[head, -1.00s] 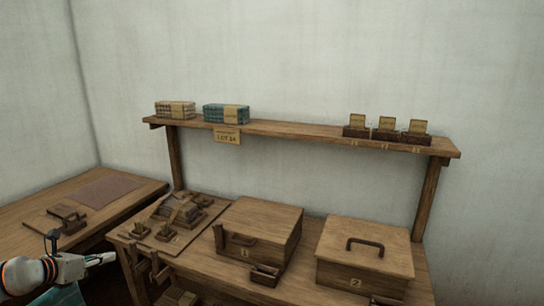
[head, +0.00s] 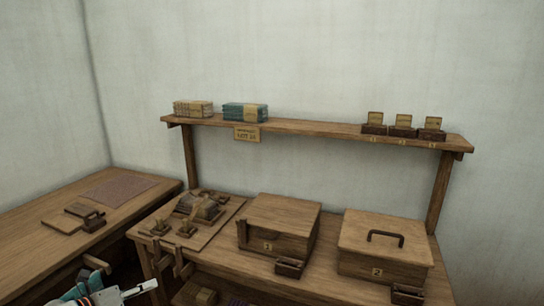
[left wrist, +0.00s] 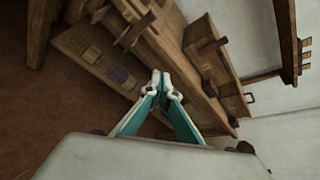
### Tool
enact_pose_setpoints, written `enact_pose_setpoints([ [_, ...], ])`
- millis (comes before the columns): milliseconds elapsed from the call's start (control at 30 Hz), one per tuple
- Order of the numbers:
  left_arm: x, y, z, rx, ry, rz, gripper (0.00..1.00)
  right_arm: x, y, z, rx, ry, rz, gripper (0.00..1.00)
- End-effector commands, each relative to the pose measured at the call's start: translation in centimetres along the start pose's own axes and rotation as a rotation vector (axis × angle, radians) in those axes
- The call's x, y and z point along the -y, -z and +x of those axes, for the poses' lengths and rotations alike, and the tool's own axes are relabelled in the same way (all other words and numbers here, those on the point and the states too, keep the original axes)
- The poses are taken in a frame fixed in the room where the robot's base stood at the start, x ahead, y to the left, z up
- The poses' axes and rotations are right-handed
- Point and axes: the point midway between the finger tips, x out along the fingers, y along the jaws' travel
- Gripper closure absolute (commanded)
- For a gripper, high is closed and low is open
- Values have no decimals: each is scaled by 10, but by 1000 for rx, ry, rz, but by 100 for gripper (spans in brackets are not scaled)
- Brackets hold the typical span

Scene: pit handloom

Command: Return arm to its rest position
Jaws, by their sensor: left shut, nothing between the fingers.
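My left gripper (head: 138,289) shows at the lower left of the head view, in front of the wooden workbench (head: 330,283) and below its top. In the left wrist view its two teal-sided fingers (left wrist: 160,74) meet at the tips, shut with nothing between them. The bench and its boxes lie beyond the fingertips in that view, apart from them. My right gripper is in neither view.
Box 1 (head: 283,217) and box 2 (head: 392,237) stand on the bench, with a board of wooden parts (head: 192,216) to their left. A shelf (head: 310,128) holds bundles and card holders. A side table (head: 60,247) stands at left.

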Motion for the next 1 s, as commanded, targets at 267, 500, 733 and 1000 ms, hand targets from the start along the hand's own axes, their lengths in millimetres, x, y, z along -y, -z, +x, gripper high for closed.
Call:
enact_pose_setpoints([
  [267,78,141,12,54,129,-776,100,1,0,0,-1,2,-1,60],
  [500,93,234,-20,148,68,-1485,100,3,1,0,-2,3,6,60],
  [733,85,317,-73,280,-80,-2081,100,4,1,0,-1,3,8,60],
  [1000,81,361,-109,373,-178,-2385,100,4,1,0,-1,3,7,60],
])
